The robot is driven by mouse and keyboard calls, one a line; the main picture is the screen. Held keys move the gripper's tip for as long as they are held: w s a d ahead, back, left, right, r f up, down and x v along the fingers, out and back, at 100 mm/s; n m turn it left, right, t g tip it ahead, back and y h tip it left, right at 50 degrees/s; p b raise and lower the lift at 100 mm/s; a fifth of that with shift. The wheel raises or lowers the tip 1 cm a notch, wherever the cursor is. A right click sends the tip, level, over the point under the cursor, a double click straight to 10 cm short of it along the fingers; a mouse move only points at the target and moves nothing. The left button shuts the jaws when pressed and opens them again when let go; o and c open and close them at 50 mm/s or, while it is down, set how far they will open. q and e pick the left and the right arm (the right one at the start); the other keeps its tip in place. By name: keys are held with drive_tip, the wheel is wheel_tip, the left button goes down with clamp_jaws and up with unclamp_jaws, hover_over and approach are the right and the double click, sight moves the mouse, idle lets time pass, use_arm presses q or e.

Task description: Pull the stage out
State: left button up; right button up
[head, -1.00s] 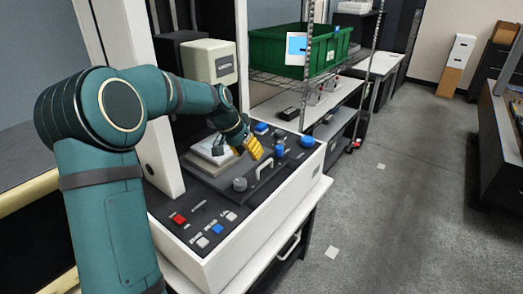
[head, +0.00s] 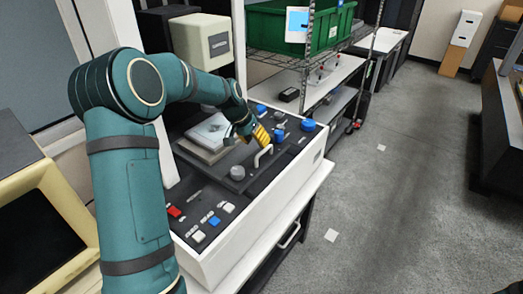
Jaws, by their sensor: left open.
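The stage looks to be the grey plate (head: 207,135) on the dark bed of the white-sided machine (head: 262,203); a flat pale piece lies on it. A white bar handle (head: 263,155) stands on the dark deck to the right of the plate. My left gripper (head: 262,136), with yellow fingers, is just behind the handle, close to its upper end. It is open; whether the fingers touch the handle cannot be told. My left wrist partly hides the plate's right side. My right gripper is not in view.
Blue knobs (head: 308,125) sit beyond the handle, a dark round knob (head: 237,173) in front of it. Red, white and blue buttons (head: 214,221) line the near end. A wire rack with a green bin (head: 290,28) stands behind.

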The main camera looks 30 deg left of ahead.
sight(263, 151)
use_arm(q)
drive_tip(key=shift+x, duration=2.65)
drive_tip(key=shift+c, duration=0.4)
clamp_jaws()
